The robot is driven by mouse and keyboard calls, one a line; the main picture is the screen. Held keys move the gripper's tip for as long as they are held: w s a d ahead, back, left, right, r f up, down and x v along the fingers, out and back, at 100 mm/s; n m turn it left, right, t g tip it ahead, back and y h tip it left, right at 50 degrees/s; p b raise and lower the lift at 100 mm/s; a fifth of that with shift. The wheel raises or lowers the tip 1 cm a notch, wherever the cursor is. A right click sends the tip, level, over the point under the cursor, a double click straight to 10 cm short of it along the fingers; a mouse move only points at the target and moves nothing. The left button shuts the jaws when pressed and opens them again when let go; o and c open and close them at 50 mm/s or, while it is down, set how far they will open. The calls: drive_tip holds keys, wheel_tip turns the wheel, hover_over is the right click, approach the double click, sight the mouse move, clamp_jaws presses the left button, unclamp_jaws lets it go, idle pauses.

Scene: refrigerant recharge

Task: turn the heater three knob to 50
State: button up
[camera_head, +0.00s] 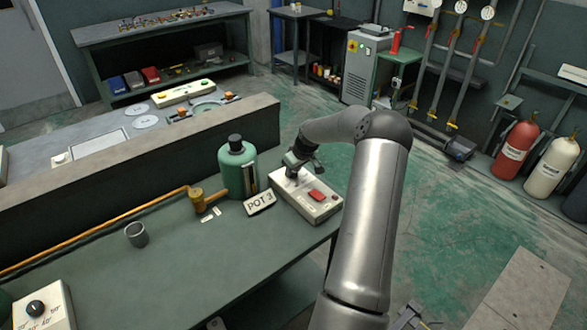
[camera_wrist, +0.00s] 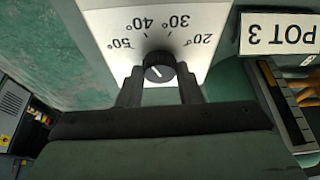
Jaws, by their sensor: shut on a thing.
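The heater three box (camera_head: 310,206) is a pale control box with a red switch (camera_head: 317,195), standing at the right end of the green bench beside the POT 3 sign (camera_head: 260,203). My gripper (camera_head: 291,174) reaches down over its far end and hides the knob in the head view. In the wrist view, the black knob (camera_wrist: 159,67) sits between the two fingers of my gripper (camera_wrist: 160,85), which is shut on it. The dial face (camera_wrist: 165,20) shows 20°, 30°, 40° and 50° upside down. A pale slanted mark shows on the knob; its exact reading is hard to tell.
A green pot (camera_head: 236,170) stands just left of the box, with a brass valve (camera_head: 196,200) and pipe beyond it.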

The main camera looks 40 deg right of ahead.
drive_tip(key=n, duration=0.2)
drive_tip(key=n+y+b, duration=0.1)
drive_tip(key=n, duration=0.1)
drive_tip(key=shift+d+f+y, duration=0.1)
drive_tip(key=shift+y, duration=0.2)
drive_tip(key=shift+n+g+y+b, duration=0.4)
drive_tip(key=shift+n+y+b, duration=0.15)
drive_tip(key=shift+n, duration=0.75)
drive_tip(key=o, duration=1)
drive_tip(key=shift+c, duration=0.2)
drive_tip(key=shift+d+r, duration=0.1)
drive_tip(key=shift+r, duration=0.1)
drive_tip(key=b+v, duration=0.2)
drive_tip(key=v, duration=1.5)
drive_tip(key=shift+r+b, duration=0.2)
drive_tip(key=shift+b, duration=0.1)
drive_tip(key=shift+w, duration=0.15)
